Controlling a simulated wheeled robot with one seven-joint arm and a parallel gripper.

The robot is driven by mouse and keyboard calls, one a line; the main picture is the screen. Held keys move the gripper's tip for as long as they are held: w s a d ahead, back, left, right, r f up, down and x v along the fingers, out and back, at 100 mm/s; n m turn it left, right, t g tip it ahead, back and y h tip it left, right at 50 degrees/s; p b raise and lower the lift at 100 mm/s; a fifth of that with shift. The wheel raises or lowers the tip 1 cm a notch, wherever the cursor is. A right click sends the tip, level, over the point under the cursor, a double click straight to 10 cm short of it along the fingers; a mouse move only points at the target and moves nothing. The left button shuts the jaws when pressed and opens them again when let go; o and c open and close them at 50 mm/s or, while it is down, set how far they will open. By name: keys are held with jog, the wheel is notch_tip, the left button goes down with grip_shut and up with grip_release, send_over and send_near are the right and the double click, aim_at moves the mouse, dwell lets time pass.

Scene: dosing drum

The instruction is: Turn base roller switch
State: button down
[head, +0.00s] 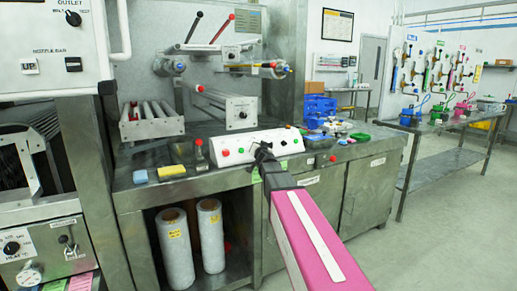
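My gripper (264,150), dark and small in the head view, is at the front of a white control box (228,149) on the steel bench. My pink arm reaches up to it from the lower right. The gripper overlaps the box's middle, so whatever part of the panel lies behind it is hidden. I cannot tell whether it touches the box or whether its fingers are apart. No label naming the base roller switch is readable.
Behind the box stands a roller unit (226,107) with levers above. A roller tray (152,121) is at left. A yellow sponge (171,171) and blue sponge (140,176) lie on the bench's front edge. Blue bins (318,107) stand right. Floor is clear at right.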

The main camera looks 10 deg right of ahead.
jog(key=shift+m, duration=0.3)
dwell(0.4)
jog(key=c, duration=1.2)
grip_release()
jog(key=s, duration=1)
jog(key=shift+s+a, duration=0.1)
jog(key=shift+s, duration=0.3)
